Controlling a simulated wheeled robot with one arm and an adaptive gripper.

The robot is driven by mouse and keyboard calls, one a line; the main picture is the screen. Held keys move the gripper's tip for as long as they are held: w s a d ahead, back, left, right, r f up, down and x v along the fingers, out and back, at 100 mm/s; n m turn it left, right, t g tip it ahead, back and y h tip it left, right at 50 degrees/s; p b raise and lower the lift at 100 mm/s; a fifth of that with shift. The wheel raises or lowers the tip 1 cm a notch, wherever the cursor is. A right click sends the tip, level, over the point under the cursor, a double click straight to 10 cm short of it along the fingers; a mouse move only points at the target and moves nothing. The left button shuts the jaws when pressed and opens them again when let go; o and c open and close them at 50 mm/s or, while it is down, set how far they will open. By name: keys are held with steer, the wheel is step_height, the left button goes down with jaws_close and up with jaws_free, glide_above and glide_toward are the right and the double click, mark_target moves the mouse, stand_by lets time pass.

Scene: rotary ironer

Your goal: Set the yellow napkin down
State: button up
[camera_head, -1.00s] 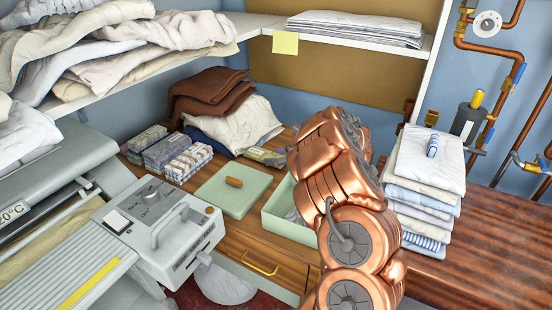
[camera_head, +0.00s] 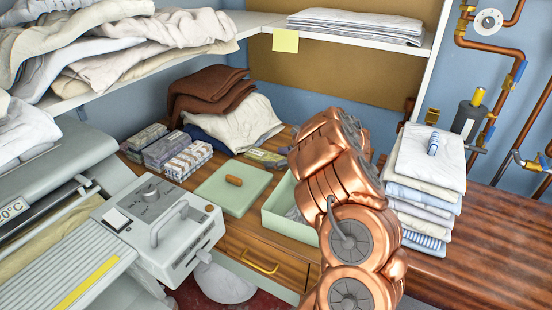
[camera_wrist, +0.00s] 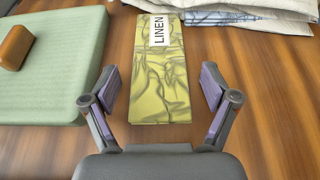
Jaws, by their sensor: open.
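The yellow napkin (camera_wrist: 160,80) lies flat on the wooden counter in the wrist view. It is a folded yellow-green cloth with grey wavy lines and a white LINEN label at its far end. My gripper (camera_wrist: 163,85) is open, with one finger on each side of the napkin and a gap to it on both sides. In the head view the napkin (camera_head: 264,157) shows in part behind my copper-coloured arm. That arm hides my gripper there.
A green lid (camera_head: 232,190) with a wooden handle lies left of the napkin. A green box (camera_head: 285,222) stands nearer, partly behind my arm. Pale cloth (camera_head: 238,125) lies behind the napkin. A stack of folded linen (camera_head: 428,185) stands to the right. Patterned bundles (camera_head: 188,160) sit left.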

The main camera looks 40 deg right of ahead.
steer(key=shift+r, duration=0.15)
steer(key=shift+r+p, duration=0.15)
steer(key=shift+p, duration=0.35)
steer(key=b+v, duration=0.2)
steer(key=v, duration=1)
steer(key=shift+b, duration=0.4)
